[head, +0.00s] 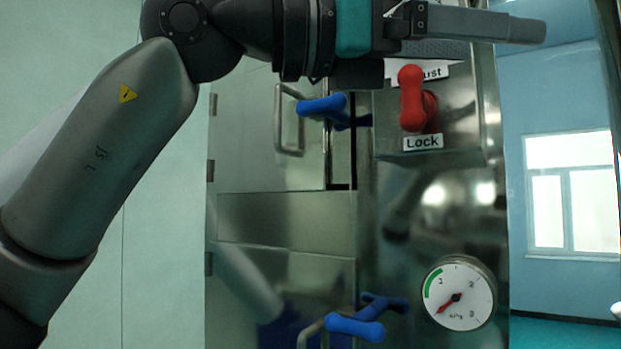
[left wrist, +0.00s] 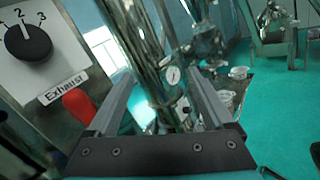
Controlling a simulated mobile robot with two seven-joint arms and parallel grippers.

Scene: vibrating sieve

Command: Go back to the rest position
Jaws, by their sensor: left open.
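My left gripper (head: 490,25) is at the top of the head view, pointing right, in front of the upper part of the steel machine. In the left wrist view its two fingers (left wrist: 160,90) stand apart with nothing held between them. The red lever (head: 412,98) sits below the gripper in the head view, above a "Lock" label. It also shows in the left wrist view as a red knob (left wrist: 79,105) just left of the left finger. My right gripper is not in view.
The steel cabinet has two blue handles, an upper one (head: 322,105) and a lower one (head: 354,327). A pressure gauge (head: 460,293) is at lower right. A black dial (left wrist: 28,40) sits on the panel. Green floor (left wrist: 275,125) is open at right in the wrist view.

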